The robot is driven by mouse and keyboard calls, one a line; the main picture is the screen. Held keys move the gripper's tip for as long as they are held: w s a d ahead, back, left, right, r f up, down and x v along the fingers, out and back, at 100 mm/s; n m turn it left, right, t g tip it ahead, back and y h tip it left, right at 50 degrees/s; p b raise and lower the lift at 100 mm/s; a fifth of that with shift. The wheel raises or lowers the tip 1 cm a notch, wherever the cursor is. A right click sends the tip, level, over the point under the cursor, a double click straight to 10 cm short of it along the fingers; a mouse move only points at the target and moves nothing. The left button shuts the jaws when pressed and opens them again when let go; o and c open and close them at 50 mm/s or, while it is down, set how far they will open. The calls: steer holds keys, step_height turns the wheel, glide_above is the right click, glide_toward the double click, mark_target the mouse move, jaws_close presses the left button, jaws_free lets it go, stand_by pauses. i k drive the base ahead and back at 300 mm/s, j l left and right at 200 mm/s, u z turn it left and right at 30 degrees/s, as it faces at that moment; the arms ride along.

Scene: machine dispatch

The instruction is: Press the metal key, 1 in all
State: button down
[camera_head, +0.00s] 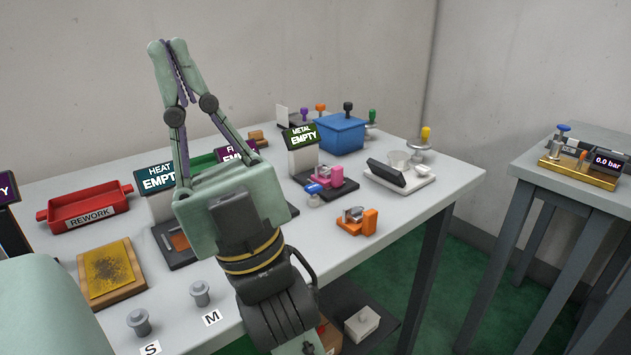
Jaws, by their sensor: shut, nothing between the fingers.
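The metal station (302,160) is a pale post with a dark green sign reading "METAL EMPTY". On its dark base (343,190) sit a pink block (331,177) and a small blue-topped knob (313,189). No part there is labelled as a key, so I cannot tell which one it is. My gripper (167,44) is raised with its fingertips pointing up. It is shut and empty, left of the station and apart from it. My wrist and gripper hide part of the table and the stations behind.
Two grey knobs, marked S (139,322) and M (200,293), stand at the table's front left. A red "REWORK" tray (88,207), a heat station (157,196), an orange fixture (358,222), a scale (400,180) and a blue box (341,134) stand around.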

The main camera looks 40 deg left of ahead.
mark_target(314, 188)
steer(key=i+l, duration=1.3)
steer(key=l, duration=0.15)
steer(key=u, duration=2.7)
steer(key=i+l, duration=0.15)
steer(key=l, duration=0.15)
steer(key=i+l, duration=0.2)
steer(key=l, duration=0.15)
